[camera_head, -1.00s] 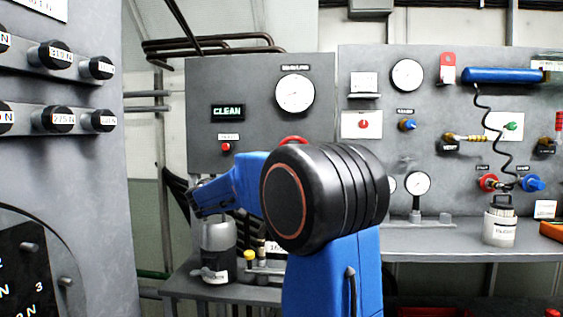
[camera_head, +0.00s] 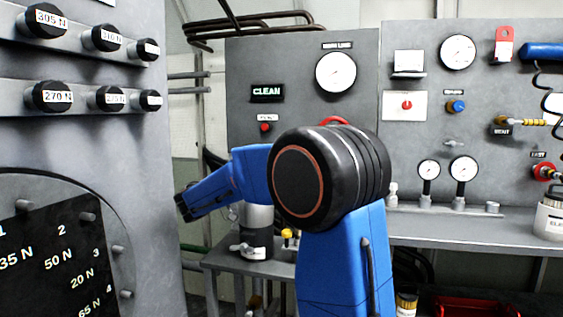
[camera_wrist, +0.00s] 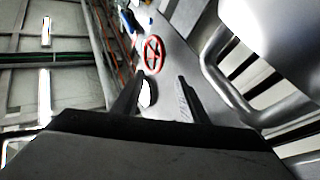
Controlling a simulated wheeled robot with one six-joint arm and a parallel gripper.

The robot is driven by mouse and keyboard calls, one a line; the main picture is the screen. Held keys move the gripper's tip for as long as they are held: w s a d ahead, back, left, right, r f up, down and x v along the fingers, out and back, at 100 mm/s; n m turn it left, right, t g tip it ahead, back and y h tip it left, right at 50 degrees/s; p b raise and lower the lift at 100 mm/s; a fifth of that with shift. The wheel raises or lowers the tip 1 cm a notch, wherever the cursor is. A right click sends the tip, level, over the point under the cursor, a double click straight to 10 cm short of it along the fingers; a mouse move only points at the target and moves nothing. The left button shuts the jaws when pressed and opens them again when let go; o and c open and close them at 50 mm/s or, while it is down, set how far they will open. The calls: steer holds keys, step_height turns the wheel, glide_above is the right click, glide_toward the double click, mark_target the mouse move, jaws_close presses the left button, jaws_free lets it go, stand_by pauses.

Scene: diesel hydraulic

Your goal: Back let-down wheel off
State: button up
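A red spoked handwheel (camera_wrist: 153,55), which looks like the let-down wheel, shows ahead of my gripper in the wrist view. In the head view only a red arc of a wheel (camera_head: 335,121) shows above my black arm joint, on the panel below the main gauge; the rest is hidden. My gripper (camera_wrist: 161,77) is open, its two dark fingers apart with nothing held between them. The wheel lies beyond the fingertips, not touched by them. In the head view I cannot make out the fingers clearly.
A grey cabinet with weight-labelled knobs (camera_head: 49,96) stands close at left. A bent metal tube (camera_wrist: 215,75) is at right in the wrist view.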

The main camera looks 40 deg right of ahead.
steer(key=shift+a, duration=0.1)
steer(key=shift+c, duration=1.4)
steer(key=s+a+r+n+t+y, duration=0.4)
steer(key=a+r+n+t, duration=0.1)
steer(key=r+t, duration=0.15)
steer(key=w+d, duration=0.1)
steer(key=d, duration=1.6)
steer(key=shift+d+r, duration=0.35)
steer(key=shift+r, duration=0.1)
steer(key=shift+w, duration=0.1)
jaws_close()
